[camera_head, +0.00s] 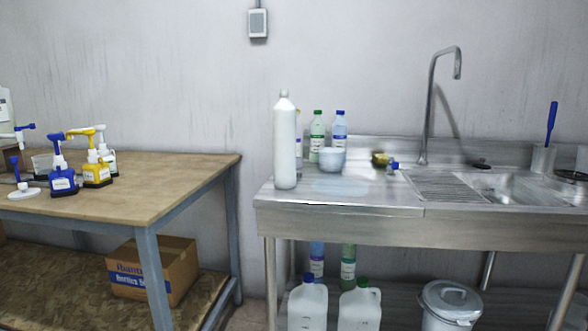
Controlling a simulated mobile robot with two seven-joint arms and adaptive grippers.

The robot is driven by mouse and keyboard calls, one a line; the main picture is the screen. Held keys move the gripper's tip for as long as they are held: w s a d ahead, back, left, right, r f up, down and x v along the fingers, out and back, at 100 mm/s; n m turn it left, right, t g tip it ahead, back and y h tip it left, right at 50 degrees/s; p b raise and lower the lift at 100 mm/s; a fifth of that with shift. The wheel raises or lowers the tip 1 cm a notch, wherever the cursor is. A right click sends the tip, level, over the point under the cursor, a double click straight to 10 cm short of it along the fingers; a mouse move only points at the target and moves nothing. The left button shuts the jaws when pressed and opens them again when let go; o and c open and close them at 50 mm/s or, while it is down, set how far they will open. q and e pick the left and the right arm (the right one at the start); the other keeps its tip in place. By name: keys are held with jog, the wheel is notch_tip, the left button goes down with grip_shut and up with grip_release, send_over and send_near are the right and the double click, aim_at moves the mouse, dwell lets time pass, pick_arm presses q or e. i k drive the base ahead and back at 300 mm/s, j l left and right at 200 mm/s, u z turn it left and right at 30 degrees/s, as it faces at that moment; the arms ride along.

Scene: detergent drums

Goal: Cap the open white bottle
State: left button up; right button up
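A tall white bottle (285,150) stands upright at the left end of the steel sink counter. Its narrow top looks pale grey; I cannot tell whether that is a bare neck or a cap. I cannot make out a loose cap for certain. A small blue item (394,165) lies on the counter beside a yellowish object (380,159), too small to identify. Neither of my grippers shows in the head view.
A green-capped bottle (317,137), a blue-capped bottle (339,130) and a pale bowl (332,160) stand behind the white bottle. The steel counter (350,207) is clear in front. A wooden table (170,185) with pump dispensers (97,172) stands left. Jugs (360,308) stand below.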

aim_at(284, 113)
jog(key=i+l+u, duration=0.15)
jog(key=u, duration=0.3)
jog(key=i+l+u, duration=0.15)
jog(key=u, duration=0.3)
jog(key=i+l+u, duration=0.1)
jog(key=l+u, duration=0.15)
jog(key=u, duration=0.2)
jog(key=i+l+u, duration=0.1)
jog(key=l, duration=0.25)
jog(key=i+l+u, duration=0.15)
jog(key=l, duration=0.25)
jog(key=l+u, duration=0.1)
jog(key=l, duration=0.25)
jog(key=i+l, duration=0.1)
jog(key=l, duration=0.75)
jog(key=i, duration=0.1)
